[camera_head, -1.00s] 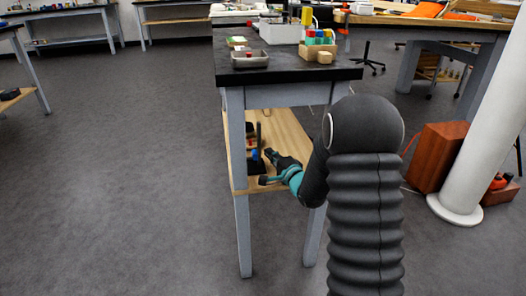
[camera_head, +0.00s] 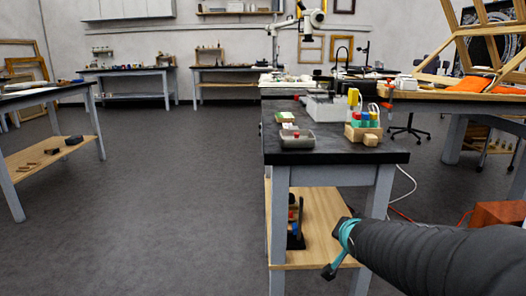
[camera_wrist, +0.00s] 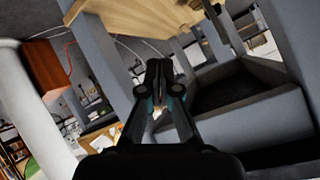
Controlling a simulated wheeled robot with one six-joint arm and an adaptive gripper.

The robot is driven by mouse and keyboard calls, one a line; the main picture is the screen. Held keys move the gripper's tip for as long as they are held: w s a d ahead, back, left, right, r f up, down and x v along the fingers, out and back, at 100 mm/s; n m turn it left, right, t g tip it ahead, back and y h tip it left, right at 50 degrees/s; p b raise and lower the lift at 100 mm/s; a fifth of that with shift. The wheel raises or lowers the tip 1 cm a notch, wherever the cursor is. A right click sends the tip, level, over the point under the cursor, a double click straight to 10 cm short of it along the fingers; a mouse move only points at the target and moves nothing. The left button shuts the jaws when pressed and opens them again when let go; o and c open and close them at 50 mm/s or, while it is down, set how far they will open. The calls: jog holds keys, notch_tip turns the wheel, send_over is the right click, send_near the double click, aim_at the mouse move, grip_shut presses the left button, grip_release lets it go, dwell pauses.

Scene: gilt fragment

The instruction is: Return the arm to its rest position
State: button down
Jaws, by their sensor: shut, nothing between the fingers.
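My arm, in a dark padded sleeve, reaches in from the lower right of the head view. My gripper (camera_head: 330,271), dark with teal parts, is at its end, in front of the right part of the near workbench's lower shelf. In the wrist view the fingers of my gripper (camera_wrist: 158,70) are together, with nothing held. In the head view the gripper is small and partly hidden by the arm.
The near workbench (camera_head: 345,152) has a black top with a tray (camera_head: 297,140) and a wooden block with coloured bottles (camera_head: 364,128). Its wooden lower shelf (camera_head: 318,225) holds small dark items. A red-brown box (camera_head: 497,214) stands at the right. Floor at left is clear.

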jog(key=s+a+n+g+p, duration=0.1)
jog(key=s+n+g, duration=0.2)
jog(key=s, duration=0.9)
jog(key=s+a+n+g, duration=0.2)
jog(key=s+n, duration=0.2)
jog(key=s, duration=0.9)
jog(key=shift+s+a+r+g+y+p, duration=0.25)
jog(key=shift+a+r+g+y+p, duration=0.05)
jog(key=shift+g+y+p, duration=0.1)
